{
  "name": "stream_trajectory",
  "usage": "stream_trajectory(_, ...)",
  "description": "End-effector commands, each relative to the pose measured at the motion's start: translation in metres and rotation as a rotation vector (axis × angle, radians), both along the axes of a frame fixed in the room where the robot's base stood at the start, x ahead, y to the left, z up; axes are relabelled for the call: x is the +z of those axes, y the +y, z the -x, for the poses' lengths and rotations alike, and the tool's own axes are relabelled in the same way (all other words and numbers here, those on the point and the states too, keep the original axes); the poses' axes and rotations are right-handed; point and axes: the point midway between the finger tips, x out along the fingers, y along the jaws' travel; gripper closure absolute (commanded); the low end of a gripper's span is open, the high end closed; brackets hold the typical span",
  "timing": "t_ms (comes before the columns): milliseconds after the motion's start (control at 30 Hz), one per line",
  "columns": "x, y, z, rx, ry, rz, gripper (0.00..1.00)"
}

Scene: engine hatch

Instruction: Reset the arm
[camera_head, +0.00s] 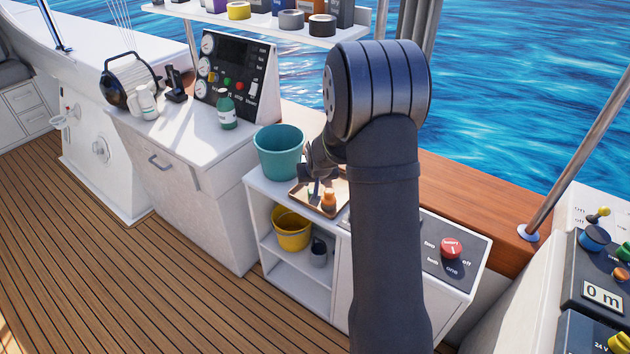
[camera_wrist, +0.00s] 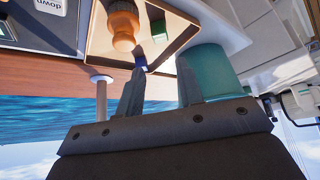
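My gripper (camera_wrist: 162,70) is in the wrist view with its two fingers apart and nothing seen between them. In the head view my dark arm rises in front and bends down so that my gripper (camera_head: 318,187) is over the tray (camera_head: 299,200), partly hidden by the wrist. The tray also shows in the wrist view (camera_wrist: 178,38). An orange-brown knobbed object (camera_head: 328,198) stands on the tray; it also shows in the wrist view (camera_wrist: 123,25). A small blue piece (camera_wrist: 141,61) shows by one fingertip; I cannot tell whether they touch.
A teal bucket (camera_head: 279,152) stands close beside the tray. A yellow bucket (camera_head: 291,230) and grey mug (camera_head: 318,252) sit on shelves below. A red knob (camera_head: 451,248) is right of my arm. The deck (camera_head: 130,290) is clear.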

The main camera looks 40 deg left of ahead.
Motion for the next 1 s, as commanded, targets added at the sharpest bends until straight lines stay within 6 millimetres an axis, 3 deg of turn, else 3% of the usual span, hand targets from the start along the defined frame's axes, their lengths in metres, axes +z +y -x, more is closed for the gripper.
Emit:
stream_trajectory(267, -0.008, 0.003, -0.003, 0.0, 0.001, 0.001, 0.66)
stream_trajectory(1000, -0.095, 0.041, -0.041, 0.001, 0.001, -0.001, 0.66)
